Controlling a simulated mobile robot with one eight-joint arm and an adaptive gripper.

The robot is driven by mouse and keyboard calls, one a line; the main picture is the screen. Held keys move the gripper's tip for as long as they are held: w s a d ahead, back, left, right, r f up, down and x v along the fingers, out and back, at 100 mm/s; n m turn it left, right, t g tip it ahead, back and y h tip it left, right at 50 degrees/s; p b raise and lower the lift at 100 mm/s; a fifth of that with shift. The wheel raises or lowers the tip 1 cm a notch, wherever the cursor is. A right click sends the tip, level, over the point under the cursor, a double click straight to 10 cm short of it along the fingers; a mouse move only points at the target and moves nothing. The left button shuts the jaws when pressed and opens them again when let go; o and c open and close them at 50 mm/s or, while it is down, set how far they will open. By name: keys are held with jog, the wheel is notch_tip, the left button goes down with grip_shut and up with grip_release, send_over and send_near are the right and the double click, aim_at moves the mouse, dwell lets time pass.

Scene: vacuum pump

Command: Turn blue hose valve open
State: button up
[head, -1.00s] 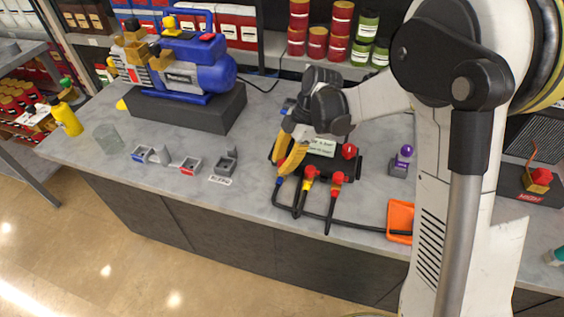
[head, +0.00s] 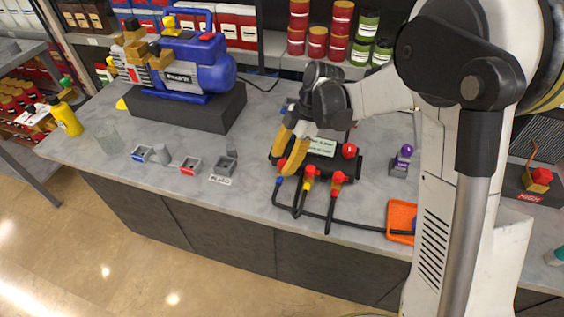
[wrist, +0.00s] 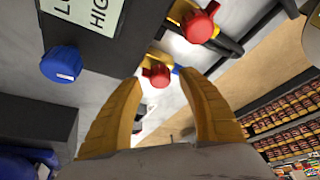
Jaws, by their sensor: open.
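The blue hose valve (wrist: 157,76) has a red knob and a blue hose fitting beside it in the wrist view. In the head view, the blue hose end (head: 279,181) is the leftmost of three at the front of the black manifold (head: 317,163). My gripper (head: 283,163) is open, its yellow fingers over the manifold's left front. In the wrist view, the red knob shows between my fingertips (wrist: 160,80); I cannot tell whether they touch it. The fingers partly hide this valve in the head view.
The yellow hose valve with its red knob (wrist: 200,22) is close beside. A blue knob (wrist: 62,64) is on the manifold's side. A blue pump (head: 195,75) stands at the back left, small holders at the left. The counter front left of the hoses is clear.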

jog(key=v, duration=1.1)
jog(key=s+d+r+m+t+h, duration=0.2)
jog(key=s+d+m+t, duration=0.2)
jog(key=s+m, duration=0.5)
jog(key=s+d+r+m+t+h, duration=0.1)
jog(key=s+d+m+t+h, duration=0.1)
jog(key=s+d+m+t, duration=0.2)
jog(key=shift+s+d+r+m, duration=0.35)
jog(key=shift+s+d+m, duration=1.4)
jog(key=shift+s+m, duration=2)
jog(key=shift+w+m, duration=0.65)
